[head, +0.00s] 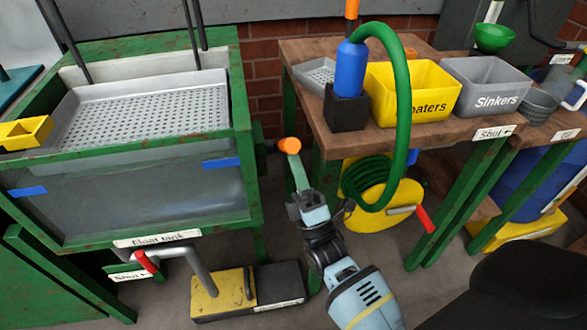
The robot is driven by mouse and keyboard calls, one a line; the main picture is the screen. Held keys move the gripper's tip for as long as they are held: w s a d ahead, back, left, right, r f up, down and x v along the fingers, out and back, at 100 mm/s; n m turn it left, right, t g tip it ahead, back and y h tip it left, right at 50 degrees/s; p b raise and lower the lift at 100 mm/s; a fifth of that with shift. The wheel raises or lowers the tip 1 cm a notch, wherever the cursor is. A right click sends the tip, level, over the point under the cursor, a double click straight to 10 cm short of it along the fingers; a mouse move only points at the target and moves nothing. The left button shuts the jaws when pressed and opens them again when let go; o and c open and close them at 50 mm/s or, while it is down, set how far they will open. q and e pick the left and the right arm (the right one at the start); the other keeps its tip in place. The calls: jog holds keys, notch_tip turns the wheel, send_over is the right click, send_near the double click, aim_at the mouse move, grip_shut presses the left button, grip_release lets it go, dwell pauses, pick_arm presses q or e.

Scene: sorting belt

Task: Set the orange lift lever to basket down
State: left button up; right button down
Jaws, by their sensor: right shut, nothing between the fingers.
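The orange lift lever's knob (289,146) shows in the head view, just right of the green float tank frame (243,170). My right gripper (296,168) reaches up from below, shut and empty, close under the knob. A slim green-teal piece lies between the knob and the gripper body; I cannot clearly tell fingers from lever there. Contact is also unclear. The grey perforated basket (150,110) sits level near the top of the tank, below dark rods. My left gripper is not in view.
To the right stands a wooden bench (440,140) with a yellow bin (405,90), a grey Sinkers bin (485,88) and a blue bottle (350,68). A green hose (405,110) loops down beside my right arm. A yellow and black pedal box (225,300) is on the floor.

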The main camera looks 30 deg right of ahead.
aim_at(294, 146)
jog(key=r+p, duration=0.1)
jog(key=w+r+p, duration=0.1)
jog(key=r+g+p, duration=0.1)
jog(key=shift+w+d+r+m+h, duration=0.15)
jog(key=shift+w+m+h, duration=0.1)
jog(key=shift+m+h, duration=0.15)
jog(key=shift+w+r+g+p, duration=0.2)
jog(key=shift+r+g+p, duration=0.1)
jog(key=shift+p, duration=0.1)
jog(key=shift+w+d+r+p, duration=0.25)
jog(key=shift+w+r+p, duration=0.25)
jog(key=shift+w, duration=0.15)
jog(key=shift+w+d+r, duration=0.1)
jog(key=shift+w+r, duration=0.25)
